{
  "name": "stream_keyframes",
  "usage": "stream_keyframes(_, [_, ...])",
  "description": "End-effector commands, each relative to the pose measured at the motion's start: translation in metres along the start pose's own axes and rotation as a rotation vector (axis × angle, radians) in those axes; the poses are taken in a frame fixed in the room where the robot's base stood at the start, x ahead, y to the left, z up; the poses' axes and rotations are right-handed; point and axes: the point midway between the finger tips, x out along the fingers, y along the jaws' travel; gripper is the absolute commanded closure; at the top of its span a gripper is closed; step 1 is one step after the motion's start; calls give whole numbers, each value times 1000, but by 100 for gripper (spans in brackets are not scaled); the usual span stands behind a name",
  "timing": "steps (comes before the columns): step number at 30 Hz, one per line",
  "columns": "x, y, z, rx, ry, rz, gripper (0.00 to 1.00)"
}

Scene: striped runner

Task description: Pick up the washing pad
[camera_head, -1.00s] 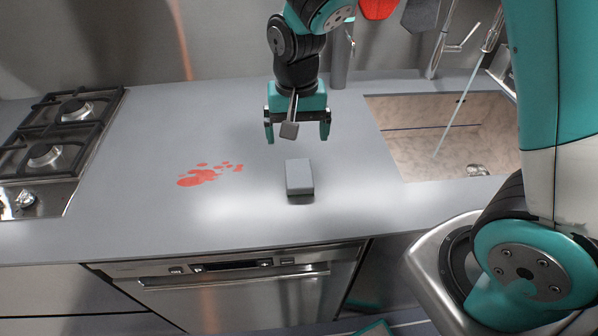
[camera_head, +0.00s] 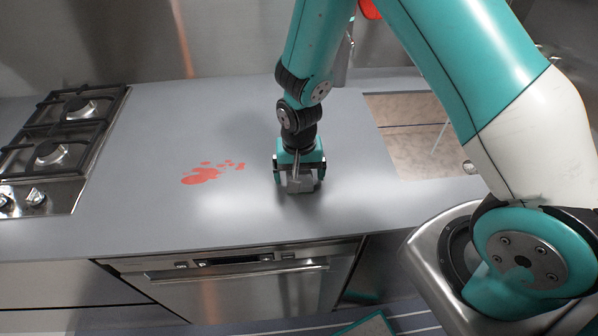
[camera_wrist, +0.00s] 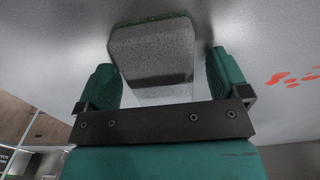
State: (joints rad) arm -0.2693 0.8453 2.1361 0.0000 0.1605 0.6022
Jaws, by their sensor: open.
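The washing pad (camera_wrist: 155,48) is a grey block with a thin green layer along its far edge in the wrist view. It lies on the grey counter. My gripper (camera_head: 298,182) is lowered over it in the head view and hides most of the pad there. In the wrist view, my gripper (camera_wrist: 165,85) is open, with one teal finger on each side of the pad.
A red splatter (camera_head: 205,174) marks the counter (camera_head: 150,225) left of my gripper. A gas hob (camera_head: 55,150) is at the far left. A sink (camera_head: 415,140) is to the right, partly behind my arm. A dishwasher (camera_head: 235,290) is below the counter's front edge.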

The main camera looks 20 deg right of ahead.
Motion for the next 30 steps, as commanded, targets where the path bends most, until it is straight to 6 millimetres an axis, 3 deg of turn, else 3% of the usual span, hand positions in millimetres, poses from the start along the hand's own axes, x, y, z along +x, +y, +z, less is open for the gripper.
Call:
stream_keyframes(6, [1,0,0,0,1,-1,6])
stream_keyframes(13, [1,0,0,0,0,0,57])
stream_keyframes(14, [1,0,0,0,0,0,59])
stream_keyframes(23, [0,0,0,0,1,-1,59])
stream_keyframes(30, [-20,-1,-1,0,3,-2,59])
